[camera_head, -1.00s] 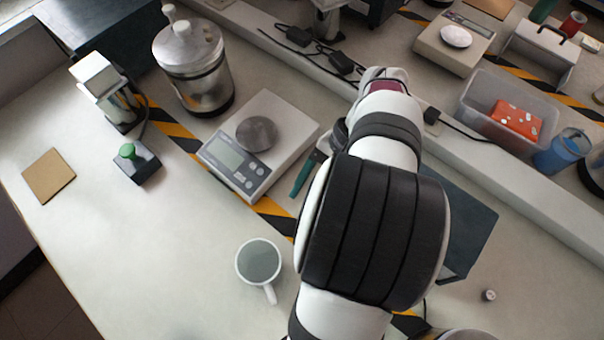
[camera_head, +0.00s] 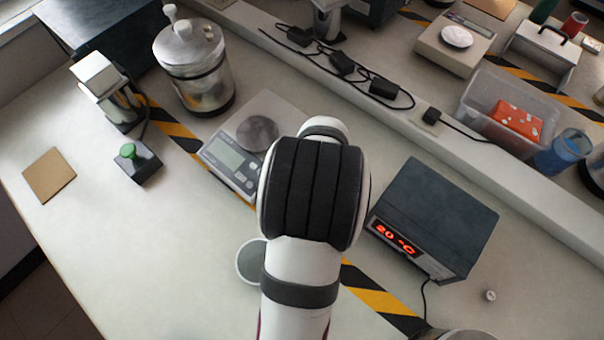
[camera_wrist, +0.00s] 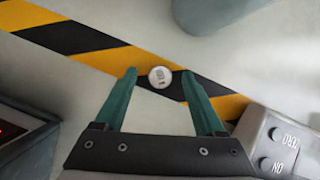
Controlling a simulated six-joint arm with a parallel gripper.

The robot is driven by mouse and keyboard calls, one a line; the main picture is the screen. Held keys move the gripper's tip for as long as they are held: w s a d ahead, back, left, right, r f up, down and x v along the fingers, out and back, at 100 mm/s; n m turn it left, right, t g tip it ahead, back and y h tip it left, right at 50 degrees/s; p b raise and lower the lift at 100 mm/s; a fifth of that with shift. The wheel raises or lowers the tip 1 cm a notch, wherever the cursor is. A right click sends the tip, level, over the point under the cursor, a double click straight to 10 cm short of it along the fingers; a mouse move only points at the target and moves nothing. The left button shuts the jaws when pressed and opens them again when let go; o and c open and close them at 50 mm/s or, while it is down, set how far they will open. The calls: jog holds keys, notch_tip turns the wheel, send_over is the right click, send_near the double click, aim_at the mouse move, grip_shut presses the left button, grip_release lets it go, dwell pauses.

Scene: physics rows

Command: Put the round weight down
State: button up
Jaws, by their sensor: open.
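A small round weight (camera_wrist: 160,76), pale on top with a dark mark, lies on the yellow-and-black striped tape (camera_wrist: 90,47) in the wrist view. My gripper (camera_wrist: 159,73) has green fingers, which are spread apart on either side of the weight. A gap shows between the weight and each fingertip. Whether the fingertips are at the weight's height I cannot tell. In the head view my arm hides the gripper and this weight. Another small round metal piece (camera_head: 490,295) stands on the bench at the right in the head view.
A scale (camera_head: 225,157) with a round pan (camera_head: 257,133) stands beside my arm, its buttons near the right finger. A heater box (camera_head: 440,215) reading 20 °C is on the other side. A mug (camera_head: 247,263) is partly covered by my arm.

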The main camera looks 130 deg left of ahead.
grip_shut()
jog(key=shift+r, duration=0.1)
dwell(0.4)
